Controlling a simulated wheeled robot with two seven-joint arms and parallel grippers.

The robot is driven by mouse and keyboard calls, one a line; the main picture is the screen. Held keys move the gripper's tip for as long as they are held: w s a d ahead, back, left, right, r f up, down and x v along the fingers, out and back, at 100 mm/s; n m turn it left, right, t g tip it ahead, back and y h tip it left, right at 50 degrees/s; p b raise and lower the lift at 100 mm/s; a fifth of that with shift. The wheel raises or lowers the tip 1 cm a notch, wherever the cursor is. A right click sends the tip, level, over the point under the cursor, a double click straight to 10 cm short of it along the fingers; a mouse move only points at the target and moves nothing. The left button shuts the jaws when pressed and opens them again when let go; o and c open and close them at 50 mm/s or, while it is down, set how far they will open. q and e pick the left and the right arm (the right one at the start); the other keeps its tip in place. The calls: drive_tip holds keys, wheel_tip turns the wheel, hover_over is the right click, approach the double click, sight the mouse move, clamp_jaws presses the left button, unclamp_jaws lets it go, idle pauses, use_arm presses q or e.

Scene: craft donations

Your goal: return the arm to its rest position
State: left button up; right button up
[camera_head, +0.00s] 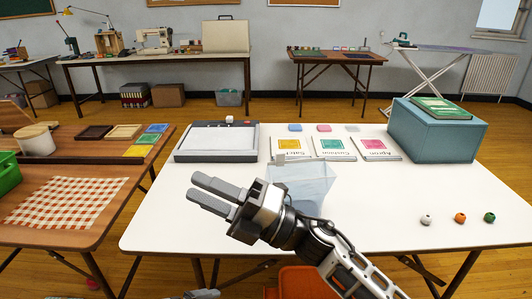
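My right arm reaches in from the bottom right over the white table (470,195). Its gripper (199,188) points left above the table's front part. The two grey fingers are apart with a gap between them, and nothing shows in the gap.
The white table holds a grey tray-like device (217,157), three pattern cards (333,148), a teal box (437,138) and three small balls (459,218). A brown table (85,230) with a checked cloth (65,202) stands left. An orange container (297,281) is below the front edge.

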drive_tip(key=d+f+m+t+h+p, duration=0.1)
drive_tip(key=d+f+m+t+h, duration=1.3)
drive_tip(key=m, duration=1.2)
use_arm(q)
drive_tip(key=s+r+m+t+y, duration=0.3)
drive_tip(key=s+m, duration=0.6)
drive_tip(key=m, duration=0.4)
drive_tip(key=shift+a+t+y+p, duration=0.15)
drive_tip(key=shift+t+y+p, duration=0.15)
drive_tip(key=shift+y+p, duration=0.25)
use_arm(e)
drive_tip(key=s+d+f+m+g+h, duration=0.5)
drive_tip(key=s+d+f+m, duration=0.3)
drive_tip(key=s+f, duration=0.5)
drive_tip(key=shift+s+d+f+m+g, duration=0.2)
drive_tip(key=shift+s+d+m+g, duration=0.3)
drive_tip(key=shift+g, duration=0.3)
